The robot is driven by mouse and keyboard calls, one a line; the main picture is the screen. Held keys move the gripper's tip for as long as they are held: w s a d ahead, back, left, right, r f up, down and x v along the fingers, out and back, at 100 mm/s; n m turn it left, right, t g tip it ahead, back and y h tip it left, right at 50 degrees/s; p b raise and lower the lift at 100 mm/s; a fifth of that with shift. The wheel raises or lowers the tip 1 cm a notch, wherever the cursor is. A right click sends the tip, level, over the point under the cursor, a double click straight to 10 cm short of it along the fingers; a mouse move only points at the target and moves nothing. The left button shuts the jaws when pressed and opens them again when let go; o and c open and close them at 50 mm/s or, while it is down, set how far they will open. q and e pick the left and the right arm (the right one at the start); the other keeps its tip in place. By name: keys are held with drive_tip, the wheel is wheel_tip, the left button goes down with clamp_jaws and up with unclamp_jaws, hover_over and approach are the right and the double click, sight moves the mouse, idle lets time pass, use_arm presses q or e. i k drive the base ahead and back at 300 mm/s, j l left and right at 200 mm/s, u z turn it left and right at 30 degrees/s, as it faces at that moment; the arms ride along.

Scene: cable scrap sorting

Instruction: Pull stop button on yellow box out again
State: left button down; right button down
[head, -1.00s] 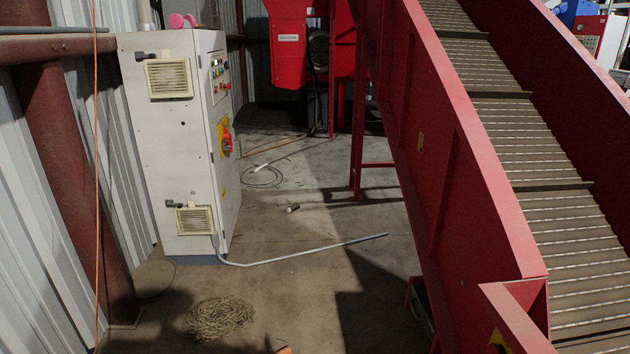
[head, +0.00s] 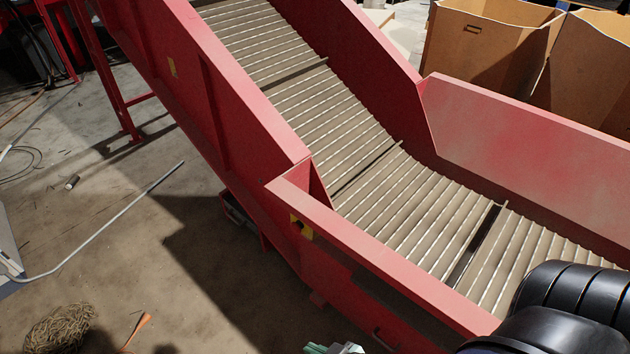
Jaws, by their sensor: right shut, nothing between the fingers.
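A small yellow box (head: 301,226) is fixed to the outer side of the red conveyor's lower section, in the middle of the head view. It has a dark patch on it; its stop button is too small and shaded to make out, so I cannot tell whether it is pushed in or out. My left gripper is not in view.
The red conveyor (head: 232,172) with its slatted belt (head: 330,140) crosses the view. Cardboard boxes (head: 490,45) stand behind it. A coil of rope (head: 58,328) and a thin grey pipe (head: 120,220) lie on the floor at left. The floor beside the conveyor is mostly clear.

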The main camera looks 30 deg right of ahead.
sight(294, 227)
drive_tip(key=z, duration=1)
